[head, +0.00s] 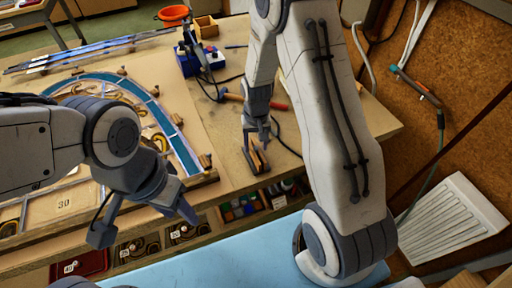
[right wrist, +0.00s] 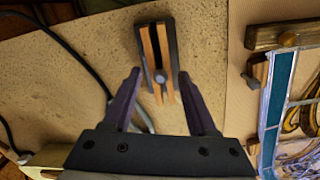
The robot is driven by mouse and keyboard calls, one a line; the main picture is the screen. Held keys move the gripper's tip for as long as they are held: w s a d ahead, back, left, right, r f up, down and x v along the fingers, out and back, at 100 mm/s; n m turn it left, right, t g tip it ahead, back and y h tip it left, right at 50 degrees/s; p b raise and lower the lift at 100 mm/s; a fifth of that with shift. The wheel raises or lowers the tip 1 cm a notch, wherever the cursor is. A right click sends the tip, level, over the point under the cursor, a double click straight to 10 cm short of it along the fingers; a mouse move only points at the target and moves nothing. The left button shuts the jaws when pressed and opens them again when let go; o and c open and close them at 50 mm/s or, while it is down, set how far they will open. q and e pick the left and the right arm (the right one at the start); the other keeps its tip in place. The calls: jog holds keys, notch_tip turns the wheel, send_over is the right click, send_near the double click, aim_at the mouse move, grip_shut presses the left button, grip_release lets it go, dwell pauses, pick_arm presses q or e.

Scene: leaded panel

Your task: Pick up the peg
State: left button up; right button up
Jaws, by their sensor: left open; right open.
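The peg (head: 257,158) is a small wooden and dark piece lying on the workbench near its front edge. In the right wrist view the peg (right wrist: 158,50) shows two light wood strips, dark sides and a round grey pin. My right gripper (head: 258,142) is open right above the peg in the head view. In the wrist view its fingertips (right wrist: 158,74) stand on either side of the peg's lower part, with gaps on both sides. I cannot tell how high they are above the bench. My left gripper (head: 146,222) is open and empty at the front left.
The leaded panel (head: 177,140) lies left of the peg, with wooden blocks along its edge. Open compartments with coloured pieces (head: 240,207) are below the bench edge.

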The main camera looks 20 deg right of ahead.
aim_at(257, 147)
grip_shut()
dwell(0.3)
jog(key=shift+r, duration=0.5)
notch_tip(257, 147, up, 3)
jog(key=shift+s+d+r+b, duration=0.1)
jog(key=shift+s+r+b, duration=0.05)
jog(key=shift+b, duration=0.75)
jog(key=s+d+r+b, duration=0.2)
jog(key=s+r, duration=0.4)
jog(key=s, duration=0.4)
jog(key=shift+s+d+r, duration=0.35)
jog(key=shift+d, duration=0.55)
